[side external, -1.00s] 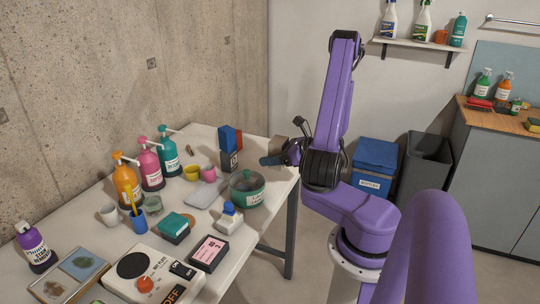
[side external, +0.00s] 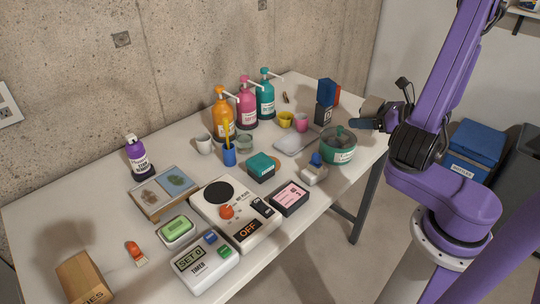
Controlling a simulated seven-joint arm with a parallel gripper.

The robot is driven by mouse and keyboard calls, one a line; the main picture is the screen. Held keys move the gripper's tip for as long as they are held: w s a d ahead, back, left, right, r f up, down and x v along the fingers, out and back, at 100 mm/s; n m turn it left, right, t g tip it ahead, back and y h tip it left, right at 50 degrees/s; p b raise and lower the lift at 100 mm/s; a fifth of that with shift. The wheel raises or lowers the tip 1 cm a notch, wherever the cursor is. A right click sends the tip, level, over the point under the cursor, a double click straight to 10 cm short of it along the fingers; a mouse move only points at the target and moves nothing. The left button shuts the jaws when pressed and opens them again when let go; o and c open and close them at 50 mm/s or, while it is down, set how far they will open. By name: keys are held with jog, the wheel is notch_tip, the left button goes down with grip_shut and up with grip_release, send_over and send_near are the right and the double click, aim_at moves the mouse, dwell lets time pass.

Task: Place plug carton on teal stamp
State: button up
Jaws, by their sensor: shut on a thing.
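My gripper (side external: 364,123) is at the right end of the table, close to the green pot. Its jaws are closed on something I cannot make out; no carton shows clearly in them. A framed board (side external: 153,212) at the left of the table bears a brown mark and a blue-teal mark (side external: 176,182); the latter may be the teal stamp. A teal block on a dark base (side external: 261,166) lies mid-table. A dark box with a white symbol (side external: 324,116) stands upright left of my gripper, with blue and red blocks by its top. I cannot tell which thing is the plug carton.
The lidded green pot (side external: 339,146) stands below my gripper. Pump bottles (side external: 247,108) line the wall side. A hot plate (side external: 222,215), a timer (side external: 204,262) and a pink-labelled black box (side external: 290,198) fill the front. A cardboard box (side external: 82,278) is front left. Bare table shows far left.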

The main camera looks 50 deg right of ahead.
jog(key=w+a+r+n+g+y, duration=0.2)
jog(key=a+r+n+y, duration=0.15)
jog(key=a, duration=0.85)
jog(key=w+a+r+n+g+y, duration=0.2)
jog(key=w+a+n+y, duration=0.15)
jog(key=a, duration=0.85)
send_over(254, 161)
jog(key=shift+y, duration=0.4)
jog(key=f, duration=1)
jog(key=shift+s+d, duration=0.1)
jog(key=shift+s, duration=0.1)
jog(key=shift+w+f, duration=0.2)
jog(key=shift+f, duration=1.5)
jog(key=shift+f, duration=0.1)
jog(key=o, duration=1.1)
